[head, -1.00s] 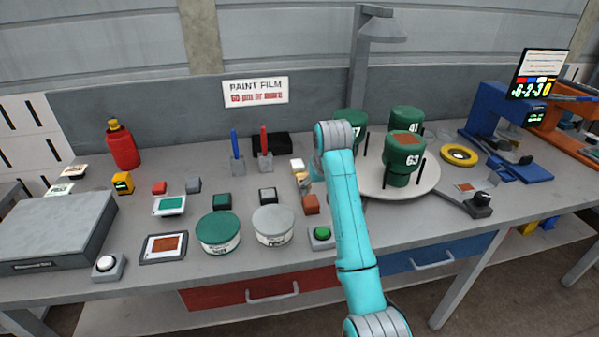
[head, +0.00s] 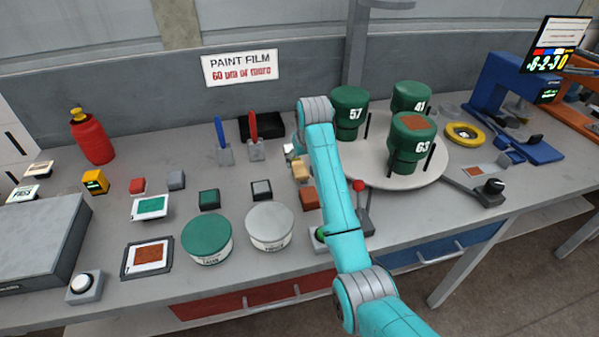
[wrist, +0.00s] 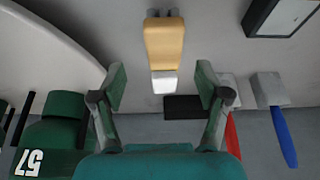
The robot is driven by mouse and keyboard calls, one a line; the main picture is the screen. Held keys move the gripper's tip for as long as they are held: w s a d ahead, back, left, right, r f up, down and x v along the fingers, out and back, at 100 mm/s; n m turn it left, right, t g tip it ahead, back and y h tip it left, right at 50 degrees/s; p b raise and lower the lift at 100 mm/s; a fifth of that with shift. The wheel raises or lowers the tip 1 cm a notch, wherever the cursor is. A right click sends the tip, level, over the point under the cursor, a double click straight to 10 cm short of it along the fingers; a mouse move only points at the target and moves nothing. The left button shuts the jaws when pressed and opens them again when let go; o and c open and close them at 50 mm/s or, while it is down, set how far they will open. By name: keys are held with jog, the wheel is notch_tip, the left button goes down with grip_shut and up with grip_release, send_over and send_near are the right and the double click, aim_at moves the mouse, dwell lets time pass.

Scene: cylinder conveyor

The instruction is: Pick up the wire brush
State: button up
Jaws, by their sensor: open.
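A tan, block-like piece with a white end and small grey ends opposite (wrist: 163,42) is probably the wire brush. It lies on the bench and shows near the middle of the head view (head: 301,171), close to my arm. In the wrist view my gripper (wrist: 160,84) is open, with its green-padded fingers spread to the left and right of the white end. No contact shows, and I cannot tell the height gap. In the head view my arm mostly hides the gripper.
A round turntable (head: 432,166) with green numbered canisters (head: 411,143) stands right of my arm. A red-knobbed lever (head: 359,186) stands just right of it. Red (head: 253,128) and blue (head: 219,132) upright tools stand behind left. Green (head: 207,239) and grey (head: 270,224) tins sit in front left.

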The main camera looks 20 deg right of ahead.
aim_at(300, 168)
jog(key=shift+a+x, duration=0.15)
jog(key=shift+x, duration=1.2)
jog(key=shift+a+x, duration=0.1)
jog(key=shift+x, duration=1.3)
jog(key=shift+s, duration=0.1)
jog(key=c, duration=1.3)
